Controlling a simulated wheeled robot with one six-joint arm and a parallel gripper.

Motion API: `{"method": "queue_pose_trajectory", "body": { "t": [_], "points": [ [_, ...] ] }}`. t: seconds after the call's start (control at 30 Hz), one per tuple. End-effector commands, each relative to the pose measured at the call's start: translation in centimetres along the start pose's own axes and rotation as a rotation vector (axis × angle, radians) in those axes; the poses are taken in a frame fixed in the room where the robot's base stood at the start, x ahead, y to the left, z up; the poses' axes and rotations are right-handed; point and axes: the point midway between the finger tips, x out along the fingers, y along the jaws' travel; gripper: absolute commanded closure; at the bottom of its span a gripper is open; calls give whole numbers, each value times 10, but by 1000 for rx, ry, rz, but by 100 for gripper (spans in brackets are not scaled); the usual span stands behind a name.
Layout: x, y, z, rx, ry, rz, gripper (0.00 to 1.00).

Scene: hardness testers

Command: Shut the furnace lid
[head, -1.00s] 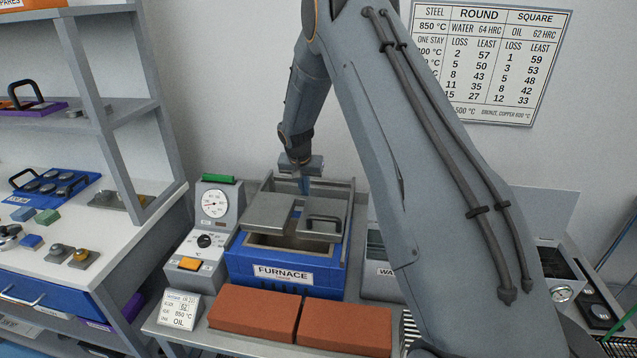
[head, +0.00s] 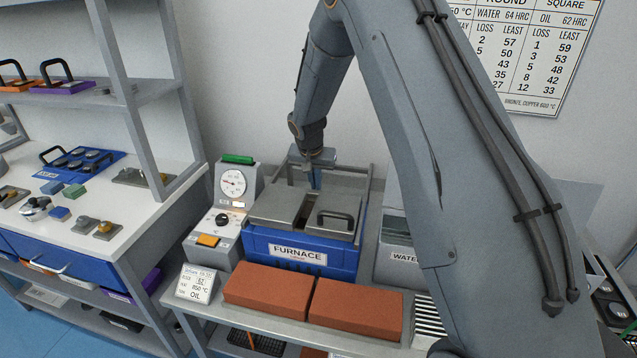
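The blue furnace (head: 300,262) stands on the bench at the middle of the picture. Its grey lid (head: 275,206) lies flat over the top, and a section with a dark handle (head: 335,219) is at the right. A narrow dark gap shows between the left and right plates. No open mouth shows along the front edge. My gripper (head: 315,182) points down at the back edge of the lid, behind the gap. Its fingertips are small and partly hidden, so I cannot tell their opening or whether they touch the lid.
A control box (head: 228,215) with a dial stands left of the furnace. Two red bricks (head: 267,286) lie in front, beside a sign card (head: 195,283). A water tank (head: 400,255) is at the right, partly behind my arm. Shelves (head: 110,95) stand at the left.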

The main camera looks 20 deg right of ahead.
Motion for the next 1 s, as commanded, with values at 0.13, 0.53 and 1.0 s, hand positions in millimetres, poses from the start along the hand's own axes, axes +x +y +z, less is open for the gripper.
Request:
{"method": "queue_pose_trajectory", "body": {
  "t": [0.13,0.53,1.0],
  "points": [
    [9,2,-9,-1,-7,3,100],
    [-46,8,-31,6,5,-2,100],
    [-95,14,-17,-20,-10,-2,100]
  ]
}}
